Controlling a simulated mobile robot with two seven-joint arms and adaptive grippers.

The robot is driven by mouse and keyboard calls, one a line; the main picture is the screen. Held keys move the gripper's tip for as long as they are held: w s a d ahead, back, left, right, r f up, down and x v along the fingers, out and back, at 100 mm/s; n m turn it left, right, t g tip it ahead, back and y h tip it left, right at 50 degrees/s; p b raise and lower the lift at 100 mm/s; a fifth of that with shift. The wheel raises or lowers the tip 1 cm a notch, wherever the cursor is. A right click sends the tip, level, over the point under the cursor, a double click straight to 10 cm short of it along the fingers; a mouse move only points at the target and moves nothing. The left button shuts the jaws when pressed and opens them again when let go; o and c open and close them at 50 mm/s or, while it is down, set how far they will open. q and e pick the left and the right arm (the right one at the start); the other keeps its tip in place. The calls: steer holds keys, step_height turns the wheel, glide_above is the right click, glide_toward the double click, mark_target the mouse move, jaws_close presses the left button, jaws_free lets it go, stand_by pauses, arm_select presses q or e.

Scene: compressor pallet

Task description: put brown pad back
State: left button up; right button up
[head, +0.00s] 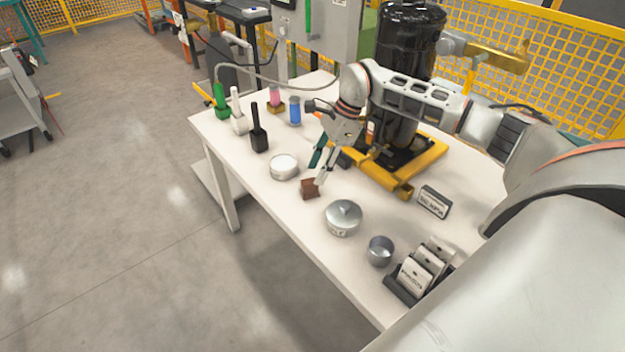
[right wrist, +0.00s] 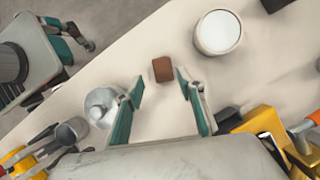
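The brown pad (head: 310,188) is a small block on the white table near its front edge, between a white-topped round dish and a silver round lid. My right gripper (head: 319,172) is just above and beside it, pointing down. In the right wrist view, the pad (right wrist: 163,69) lies just beyond the fingertips, roughly between their lines. The right gripper (right wrist: 159,80) is open and empty, with its teal fingers spread. My left gripper does not show in the head view. A grey part with teal pieces at the left of the right wrist view seems to be mine; its finger state is unclear.
The round dish (head: 284,166), silver lid (head: 343,217) and metal cup (head: 379,251) stand near the pad. A black rack (head: 402,289) holds light blocks. A black compressor (head: 409,45) stands on a yellow base (head: 437,153). Bottles and brushes are at the far end.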

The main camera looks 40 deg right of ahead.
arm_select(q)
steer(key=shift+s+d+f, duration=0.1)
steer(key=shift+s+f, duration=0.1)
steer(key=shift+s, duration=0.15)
arm_select(e)
steer(key=v, duration=0.6)
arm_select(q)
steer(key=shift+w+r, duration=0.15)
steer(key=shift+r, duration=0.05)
arm_select(e)
steer(key=shift+r, duration=0.1)
